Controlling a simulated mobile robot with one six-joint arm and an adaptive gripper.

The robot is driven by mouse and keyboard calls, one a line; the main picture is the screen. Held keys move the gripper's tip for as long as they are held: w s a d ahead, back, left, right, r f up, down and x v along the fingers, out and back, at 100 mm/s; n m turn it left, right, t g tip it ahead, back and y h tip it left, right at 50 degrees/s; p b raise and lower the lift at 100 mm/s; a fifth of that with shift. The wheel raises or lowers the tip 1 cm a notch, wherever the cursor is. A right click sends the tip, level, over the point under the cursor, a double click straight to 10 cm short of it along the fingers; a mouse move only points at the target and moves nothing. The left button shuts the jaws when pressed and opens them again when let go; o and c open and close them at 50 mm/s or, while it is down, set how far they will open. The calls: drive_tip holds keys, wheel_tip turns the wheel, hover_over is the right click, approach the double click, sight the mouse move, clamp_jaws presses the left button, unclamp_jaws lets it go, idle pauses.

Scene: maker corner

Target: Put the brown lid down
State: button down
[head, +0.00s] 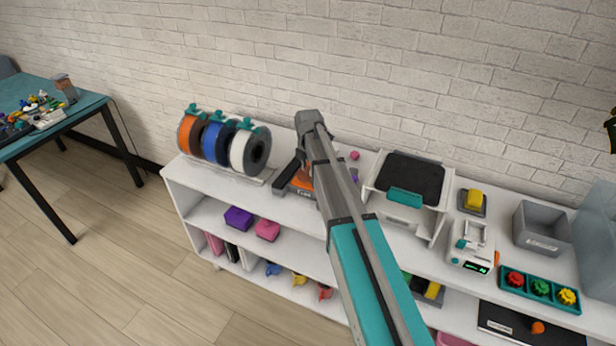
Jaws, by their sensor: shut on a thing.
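My arm reaches over the white shelf unit (285,208), and its dark end joint stands near the wall side of the top. A small orange-brown piece (303,178) shows just left of my arm, by a dark tool or stand (281,186) on the top. I cannot tell whether this piece is the brown lid or whether it is held.
Filament spools (256,150) stand at the left of the top. Right of my arm are a white machine with a black top (412,176), a white scale-like device (470,246), a grey bin (541,229) and a teal tray (540,292). A teal table (88,106) stands far left.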

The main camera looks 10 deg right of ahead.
sight(307, 175)
drive_tip(key=shift+w+f, duration=0.3)
drive_tip(key=shift+f, duration=0.15)
drive_tip(key=shift+a+f+b, duration=0.1)
drive_tip(key=shift+f+b, duration=1.35)
drive_tip(key=shift+b, duration=0.25)
drive_tip(key=shift+f+b, duration=0.3)
drive_tip(key=shift+b, duration=0.05)
drive_tip(key=shift+c, duration=2)
unclamp_jaws()
drive_tip(key=shift+r, duration=0.2)
wheel_tip(307, 175, up, 12)
drive_tip(key=p, duration=1.2)
drive_tip(key=shift+r+p, duration=0.15)
drive_tip(key=shift+p, duration=0.2)
drive_tip(key=shift+s, duration=0.1)
